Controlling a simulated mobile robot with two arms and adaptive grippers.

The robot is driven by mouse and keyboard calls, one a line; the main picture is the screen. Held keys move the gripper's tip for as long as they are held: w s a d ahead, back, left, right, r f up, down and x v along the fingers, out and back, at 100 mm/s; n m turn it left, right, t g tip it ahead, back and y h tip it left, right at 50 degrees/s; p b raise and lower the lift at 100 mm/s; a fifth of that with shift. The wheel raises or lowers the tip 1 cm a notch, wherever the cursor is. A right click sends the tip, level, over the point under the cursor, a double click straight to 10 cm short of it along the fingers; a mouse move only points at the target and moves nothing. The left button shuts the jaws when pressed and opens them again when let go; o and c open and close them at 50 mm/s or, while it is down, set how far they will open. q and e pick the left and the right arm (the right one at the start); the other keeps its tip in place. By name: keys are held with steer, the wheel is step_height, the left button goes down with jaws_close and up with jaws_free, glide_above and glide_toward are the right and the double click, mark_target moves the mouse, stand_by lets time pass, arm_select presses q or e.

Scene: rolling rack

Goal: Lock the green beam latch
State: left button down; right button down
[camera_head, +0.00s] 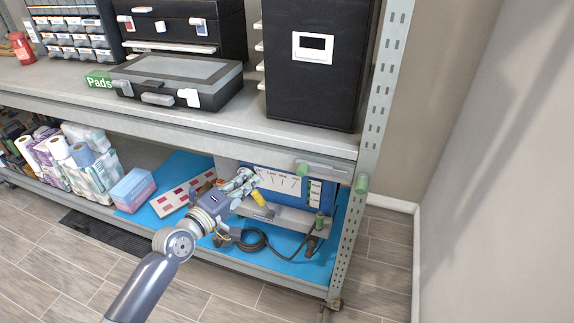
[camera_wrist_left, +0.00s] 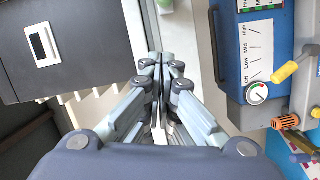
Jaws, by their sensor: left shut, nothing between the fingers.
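Two small green parts show at the right end of the rack's front beam in the head view: a green block (camera_head: 303,169) under the beam and a green piece (camera_head: 361,184) on the right post. I cannot tell which is the latch or what state it is in. A green bit (camera_wrist_left: 166,5) shows at the top edge of the left wrist view. My left gripper (camera_head: 247,178) is shut and empty, left of both green parts and in front of the blue device. Its closed fingertips (camera_wrist_left: 162,60) show in the wrist view. My right gripper is not in view.
The blue device (camera_head: 328,193) with a dial, yellow handle and coiled black cable (camera_head: 254,240) stands on the lower shelf's blue mat. The beam (camera_head: 210,135) runs above it. A black cabinet (camera_head: 320,65) and toolbox (camera_head: 180,78) stand on the upper shelf. Floor right of the rack is clear.

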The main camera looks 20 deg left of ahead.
arm_select(q)
steer(key=x, duration=1)
steer(key=shift+p, duration=0.4)
steer(key=d, duration=0.1)
steer(key=d+f+p, duration=0.1)
steer(key=d, duration=0.1)
steer(key=shift+s+d+f, duration=0.1)
steer(key=shift+d, duration=0.35)
steer(key=shift+f, duration=0.1)
steer(key=shift+p, duration=0.3)
